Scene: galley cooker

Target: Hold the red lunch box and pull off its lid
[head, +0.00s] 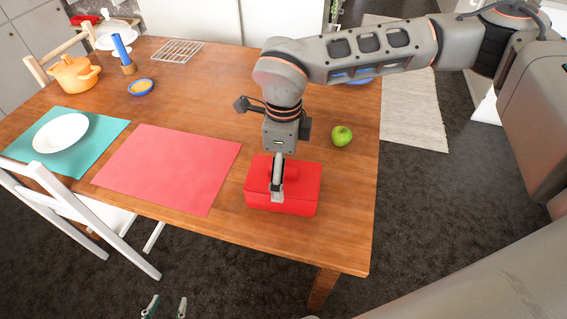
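The red lunch box (303,194) sits on the wooden table near its front right corner. Its lid (306,173) is on, with a raised red part partly hidden behind my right gripper. My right gripper (277,195) points down over the lunch box, in front of its lid and front side. I see its fingers almost edge-on, so I cannot tell whether they are shut or touch the box. My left gripper (166,307) shows only its two fingertips at the bottom edge, apart and with nothing between them, away from the table.
A green apple (341,136) lies behind the lunch box to the right. A red placemat (168,167) lies to its left. A white plate (61,133) is on a teal mat (103,131). A white chair (84,222) stands at the front left. An orange pot (74,73) is farther back.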

